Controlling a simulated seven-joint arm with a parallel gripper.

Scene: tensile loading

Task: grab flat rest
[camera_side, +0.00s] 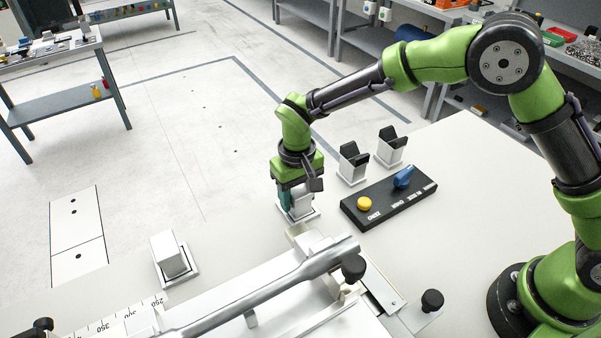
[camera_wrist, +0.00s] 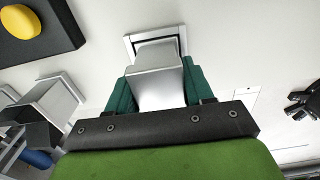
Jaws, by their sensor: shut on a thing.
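My gripper (camera_side: 295,203) points down at a square holder (camera_side: 312,214) on the table, left of the control box. In the wrist view its two teal fingers (camera_wrist: 159,88) are shut on a plain pale grey block, the flat rest (camera_wrist: 155,64), one finger on each side. The flat rest stands at the square-framed holder (camera_wrist: 181,40); I cannot tell whether it is seated or slightly raised. In the side view the flat rest is mostly hidden behind the fingers.
Two black-topped rests (camera_side: 352,160) (camera_side: 390,148) stand in holders behind a black control box (camera_side: 384,212) with a yellow button and blue knob. Another pale block (camera_side: 168,254) stands at left. A testing rig with a long metal bar (camera_side: 265,290) fills the front.

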